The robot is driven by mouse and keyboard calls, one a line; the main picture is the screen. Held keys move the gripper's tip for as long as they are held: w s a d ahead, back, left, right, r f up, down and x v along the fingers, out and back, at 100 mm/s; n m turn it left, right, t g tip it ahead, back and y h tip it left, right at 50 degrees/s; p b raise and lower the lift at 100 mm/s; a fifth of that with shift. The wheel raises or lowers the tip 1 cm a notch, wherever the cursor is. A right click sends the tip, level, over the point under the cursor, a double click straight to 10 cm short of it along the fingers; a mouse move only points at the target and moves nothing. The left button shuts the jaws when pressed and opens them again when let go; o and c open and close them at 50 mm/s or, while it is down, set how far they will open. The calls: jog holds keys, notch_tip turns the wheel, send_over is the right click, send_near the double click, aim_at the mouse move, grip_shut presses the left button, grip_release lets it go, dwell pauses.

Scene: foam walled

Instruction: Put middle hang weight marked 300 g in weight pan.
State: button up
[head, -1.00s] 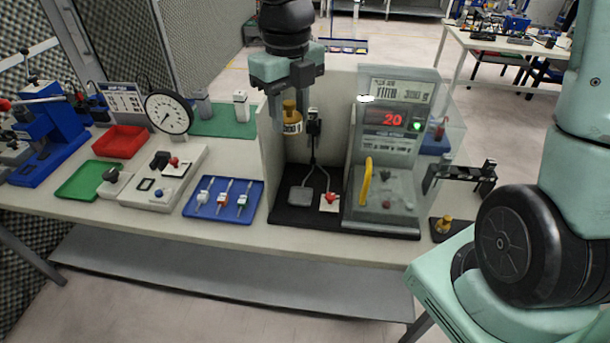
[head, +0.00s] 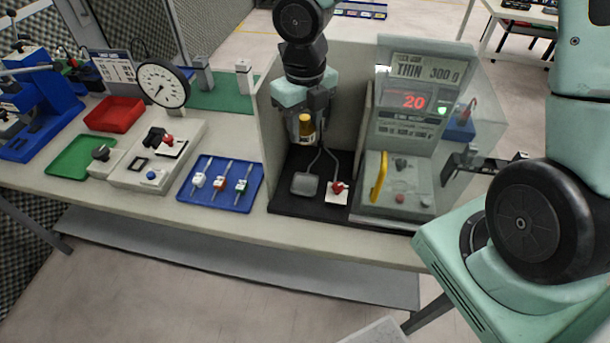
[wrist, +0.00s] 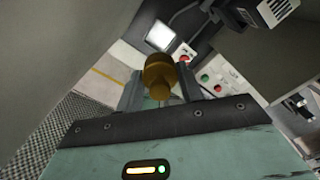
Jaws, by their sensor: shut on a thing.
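My gripper (head: 305,113) is shut on a brass-yellow hang weight (head: 306,127) with a pale label band. I cannot read its marking. It hangs upright inside the walled bay, above and apart from the black base. In the wrist view the brass weight (wrist: 158,75) sits between the two fingers (wrist: 160,90). A grey square pan (head: 306,184) lies low on the black base, below the weight and slightly toward the front. A pale square in the wrist view (wrist: 161,36) looks like this pan.
Pale walls (head: 266,135) enclose the bay's left and back. A clear-sided unit with a red "20" display (head: 414,102) and yellow handle (head: 379,177) stands right. A red knob (head: 338,187) is right of the pan. A blue tray (head: 221,203) lies left.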

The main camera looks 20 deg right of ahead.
notch_tip(320, 180, down, 15)
jog(key=shift+f+b, duration=0.1)
jog(key=shift+b, duration=0.9)
